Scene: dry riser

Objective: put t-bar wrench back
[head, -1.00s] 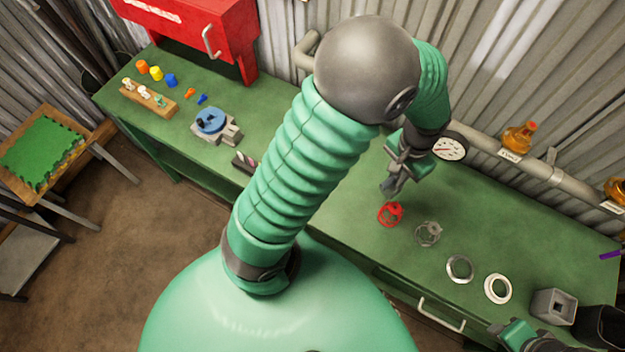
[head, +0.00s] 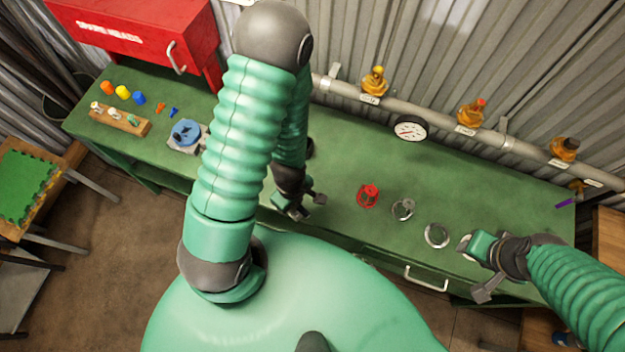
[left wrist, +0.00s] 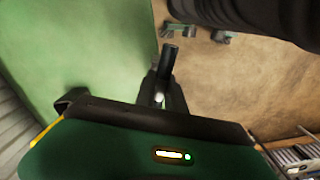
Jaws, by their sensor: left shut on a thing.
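My left gripper (head: 296,206) is over the bench's front edge, left of the red ring part. It is shut on a dark bar (left wrist: 167,62), which I take for the t-bar wrench. In the left wrist view the bar's round end stands up between the fingers, with bench on one side and brown floor on the other. The rest of the wrench is hidden or too small to make out. My right gripper (head: 480,262) is at the bench's front right, by the pale ring; I cannot tell its jaw state.
On the green bench (head: 340,140) lie a red ring part (head: 368,196), a clear-grey one (head: 403,209) and a metal ring (head: 437,235). A pipe (head: 440,118) with a gauge (head: 410,128) and orange valves runs behind. A blue-topped fixture (head: 186,132) and red cabinet (head: 135,35) stand left.

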